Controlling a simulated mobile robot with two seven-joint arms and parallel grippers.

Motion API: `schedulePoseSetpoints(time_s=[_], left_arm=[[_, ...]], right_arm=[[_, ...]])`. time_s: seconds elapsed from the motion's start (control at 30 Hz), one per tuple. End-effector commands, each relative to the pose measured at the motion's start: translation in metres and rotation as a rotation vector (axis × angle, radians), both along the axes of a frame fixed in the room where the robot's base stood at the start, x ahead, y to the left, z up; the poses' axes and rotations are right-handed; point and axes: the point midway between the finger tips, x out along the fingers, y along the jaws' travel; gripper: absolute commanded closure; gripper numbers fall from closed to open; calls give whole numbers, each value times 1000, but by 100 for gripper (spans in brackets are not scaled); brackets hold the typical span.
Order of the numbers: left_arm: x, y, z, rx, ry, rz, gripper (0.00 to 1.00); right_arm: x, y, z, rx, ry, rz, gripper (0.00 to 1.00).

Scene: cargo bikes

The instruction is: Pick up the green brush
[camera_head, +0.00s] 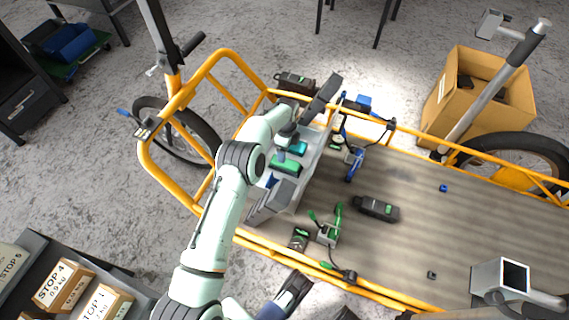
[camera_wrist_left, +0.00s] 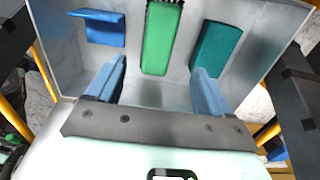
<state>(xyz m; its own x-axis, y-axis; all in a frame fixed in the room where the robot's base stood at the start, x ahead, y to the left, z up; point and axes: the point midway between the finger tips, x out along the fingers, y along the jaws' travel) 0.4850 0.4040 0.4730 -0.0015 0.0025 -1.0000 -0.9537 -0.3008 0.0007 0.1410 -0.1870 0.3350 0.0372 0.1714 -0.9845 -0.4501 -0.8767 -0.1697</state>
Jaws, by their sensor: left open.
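The green brush (camera_wrist_left: 162,38) lies in a grey open box (camera_wrist_left: 60,68), between a blue piece (camera_wrist_left: 100,27) and a teal block (camera_wrist_left: 217,50). Its dark bristles show at the top edge of the left wrist view. In the head view the brush (camera_head: 285,165) lies in the grey box (camera_head: 290,194), partly hidden by my arm. My left gripper (camera_wrist_left: 157,88) is open over the box, its blue fingers apart. The brush's near end shows between and beyond the fingers, with none of it visibly gripped.
The box stands in the yellow-railed cargo bike bed (camera_head: 420,205). A black device (camera_head: 376,208) and a green-handled tool (camera_head: 328,232) lie beside it. A cardboard box (camera_head: 436,104) stands behind the far rail. The right bed is mostly clear.

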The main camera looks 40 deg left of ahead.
Motion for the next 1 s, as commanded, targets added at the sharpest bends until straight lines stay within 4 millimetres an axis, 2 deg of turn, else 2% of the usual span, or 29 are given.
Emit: schedulePoseSetpoints(time_s=[0.03, 0.2, 0.47, 0.73, 1.0], left_arm=[[-1, 0, -14, -1, 3, 1, 19], [0, 0, -39, -2, 0, 2, 19], [-1, 0, -54, -2, -1, 2, 19], [-3, 0, -93, -2, -1, 2, 19], [-2, 0, -99, -1, -3, 2, 19]], right_arm=[[-5, -1, -5, 0, 16, -2, 66], [-17, -2, -12, 3, 56, -6, 66], [-24, -3, -16, 5, 80, -9, 66], [-47, -6, -28, 10, 155, -17, 66], [-52, -7, -28, 11, 173, -19, 66]])
